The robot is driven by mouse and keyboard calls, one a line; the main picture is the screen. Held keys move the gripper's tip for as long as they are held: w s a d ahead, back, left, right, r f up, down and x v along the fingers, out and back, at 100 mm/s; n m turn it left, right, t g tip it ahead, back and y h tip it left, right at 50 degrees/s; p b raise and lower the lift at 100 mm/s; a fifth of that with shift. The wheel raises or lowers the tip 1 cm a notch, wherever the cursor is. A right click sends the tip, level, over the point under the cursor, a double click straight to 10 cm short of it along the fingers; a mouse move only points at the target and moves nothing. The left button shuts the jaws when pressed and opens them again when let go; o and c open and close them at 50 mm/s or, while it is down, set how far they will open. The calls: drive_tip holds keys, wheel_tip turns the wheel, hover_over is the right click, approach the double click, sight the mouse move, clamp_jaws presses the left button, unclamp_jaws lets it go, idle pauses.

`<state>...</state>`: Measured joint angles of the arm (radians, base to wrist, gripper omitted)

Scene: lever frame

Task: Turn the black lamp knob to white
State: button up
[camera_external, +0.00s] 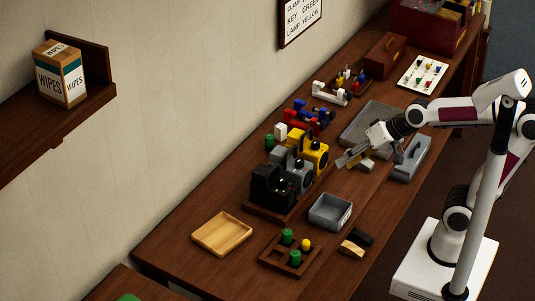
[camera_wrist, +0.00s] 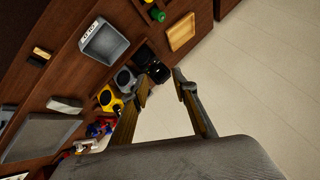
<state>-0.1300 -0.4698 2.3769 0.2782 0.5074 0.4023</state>
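The black lamp (camera_external: 270,188) stands at the near end of a wooden base, beside a grey lamp (camera_external: 297,172) and a yellow lamp (camera_external: 314,150). The wrist view also shows the black lamp (camera_wrist: 158,72), the grey lamp (camera_wrist: 125,79) and the yellow lamp (camera_wrist: 107,97). The black lamp's knob and its setting are too small and dark to make out. My gripper (camera_external: 342,160) is above the table, to the right of the lamps and apart from them. In the wrist view my gripper (camera_wrist: 161,84) has its fingers spread, with nothing between them.
A grey bin (camera_external: 347,213), a light wooden tray (camera_external: 222,250) and a rack with green and yellow pieces (camera_external: 272,264) lie near the lamps. Red and blue clamps (camera_external: 305,122) stand behind.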

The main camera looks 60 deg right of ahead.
drive_tip(key=w+a+m+t, duration=0.25)
drive_tip(key=w+m, duration=0.25)
drive_tip(key=w, duration=0.3)
drive_tip(key=w+a+m+t+h, duration=0.1)
drive_tip(key=w+a+m, duration=0.3)
drive_tip(key=w+m, duration=0.25)
drive_tip(key=w+a+m+t, duration=0.1)
drive_tip(key=w+a+m, duration=0.3)
drive_tip(key=w, duration=0.4)
drive_tip(key=m+g+h, duration=0.4)
drive_tip(key=m+h, duration=1.4)
drive_tip(key=m, duration=1)
approach(282, 184)
drive_tip(key=shift+n+x, duration=0.25)
drive_tip(key=shift+x, duration=1.6)
drive_tip(key=shift+d+r, duration=0.1)
drive_tip(key=shift+r, duration=0.05)
drive_tip(key=shift+x, duration=3.9)
drive_tip(key=shift+c, duration=0.4)
